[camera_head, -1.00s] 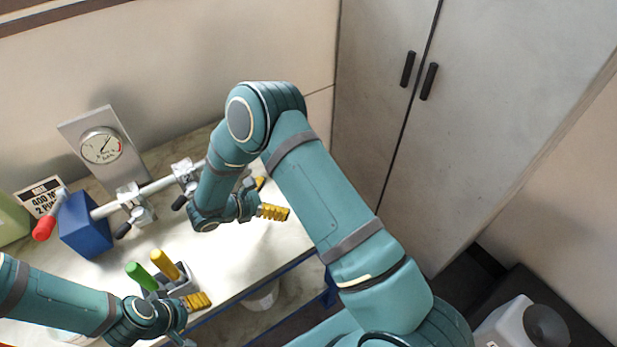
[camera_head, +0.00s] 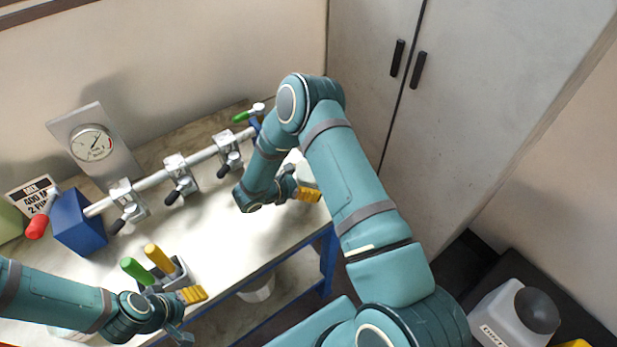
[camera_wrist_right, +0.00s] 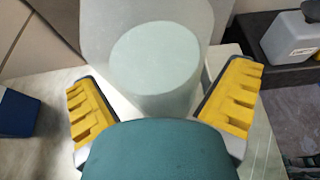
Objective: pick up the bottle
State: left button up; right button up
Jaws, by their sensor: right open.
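A pale, translucent cylindrical vessel (camera_wrist_right: 150,60), which looks like the bottle, stands between the fingers in the right wrist view. My right gripper (camera_head: 306,191) is open at the table's right end. Its two yellow-padded fingers lie on either side of the vessel in the wrist view, and I cannot tell whether they touch it. My left gripper (camera_head: 187,314) is open and empty by the table's front edge, near a grey holder with green and yellow handles (camera_head: 158,258).
A pipe with several clamps (camera_head: 170,174) runs from a blue block (camera_head: 79,224) along the table (camera_head: 225,235). A gauge (camera_head: 92,143) stands behind. A white jug with a dark cap (camera_head: 497,317) stands at lower right. A grey cabinet (camera_head: 500,90) closes the back right.

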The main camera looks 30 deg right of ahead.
jog(key=shift+d+f, duration=0.15)
jog(key=shift+d, duration=0.05)
jog(key=c, duration=1.2)
jog(key=shift+c, duration=0.2)
